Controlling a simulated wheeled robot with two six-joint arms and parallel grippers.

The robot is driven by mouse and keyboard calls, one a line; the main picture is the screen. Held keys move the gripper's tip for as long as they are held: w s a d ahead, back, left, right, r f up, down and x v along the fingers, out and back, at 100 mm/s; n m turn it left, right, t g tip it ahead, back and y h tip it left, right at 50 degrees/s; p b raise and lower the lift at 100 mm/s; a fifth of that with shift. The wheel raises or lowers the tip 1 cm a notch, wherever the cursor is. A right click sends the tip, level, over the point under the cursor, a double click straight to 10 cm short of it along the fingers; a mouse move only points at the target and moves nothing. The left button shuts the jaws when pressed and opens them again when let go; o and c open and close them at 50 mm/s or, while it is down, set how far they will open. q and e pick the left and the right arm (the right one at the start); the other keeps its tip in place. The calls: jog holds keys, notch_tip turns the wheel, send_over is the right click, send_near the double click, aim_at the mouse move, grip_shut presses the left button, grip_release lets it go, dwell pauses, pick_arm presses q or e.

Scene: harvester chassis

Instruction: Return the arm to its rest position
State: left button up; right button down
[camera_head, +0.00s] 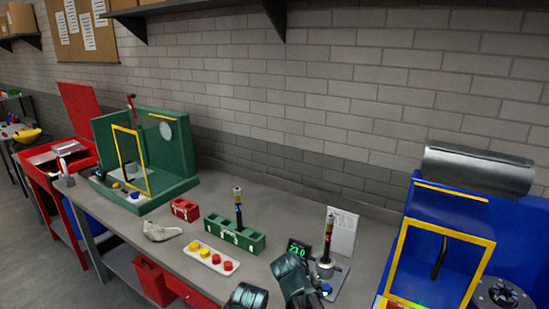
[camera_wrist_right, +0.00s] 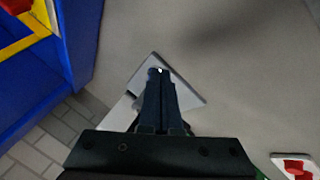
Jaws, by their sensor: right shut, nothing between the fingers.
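My right gripper (camera_wrist_right: 160,74) is shut and empty in the right wrist view. Its dark fingers lie together in front of a pale grey plate (camera_wrist_right: 193,88) on the bench; I cannot tell how high above it they are. In the head view, dark teal parts of my arm show at the bottom edge, in front of the small stand (camera_head: 326,262) with a rod in it. The fingertips are hard to make out there. My left gripper is not recognisable in either view.
The blue machine (camera_head: 450,222) with a yellow frame stands right. A green rack (camera_head: 247,240), a white tray (camera_head: 190,251) of yellow and red pieces, a red block (camera_head: 185,209) and a green machine (camera_head: 180,165) stand left. The bench (camera_head: 290,218) is clear behind the display.

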jog(key=s+a+f+n+g+y, duration=0.1)
jog(key=s+a, duration=0.3)
jog(key=s, duration=0.4)
jog(key=s+a+f+n+g+y, duration=0.2)
jog(key=s+a+n+g+y, duration=0.1)
jog(key=s, duration=0.5)
jog(key=shift+s+a+f, duration=0.2)
jog(key=shift+s+a, duration=0.1)
jog(key=shift+a, duration=0.55)
